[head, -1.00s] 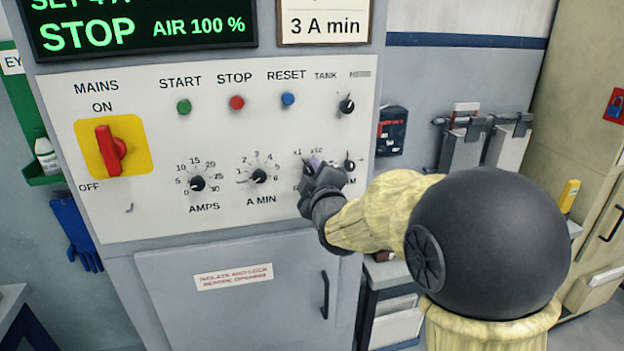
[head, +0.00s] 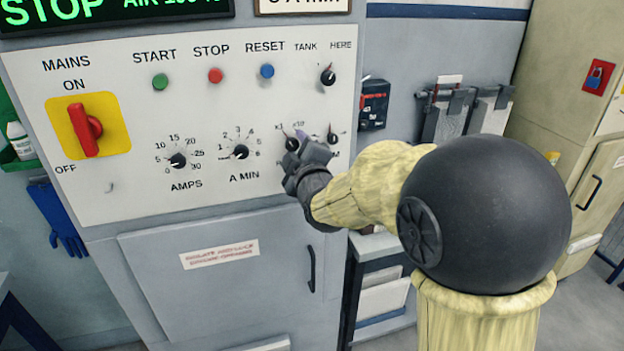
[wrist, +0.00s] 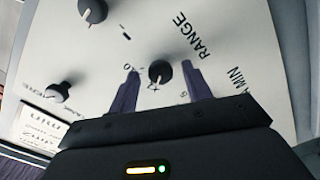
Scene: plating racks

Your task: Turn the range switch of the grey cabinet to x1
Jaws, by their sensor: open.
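The grey cabinet (head: 88,205) has a pale control panel. Its range switch (head: 291,144) is a small black knob under the x1 and x10 marks, right of the A MIN dial (head: 240,152). In the wrist view the range switch (wrist: 160,72) sits between the spread fingers of my gripper (wrist: 162,84), with the word RANGE beyond it. A light mark on the knob faces the lower edge of that view, roughly toward the x1 side; its exact setting is hard to read. My gripper (head: 306,152) is open in the head view too. I cannot tell whether the fingers touch the knob.
Another small knob (head: 332,138) is close to the right of my gripper, and the TANK knob (head: 328,76) is above. The red mains switch (head: 84,130) is far left. A cabinet door handle (head: 311,268) projects below. Racks (head: 447,118) hang at the right.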

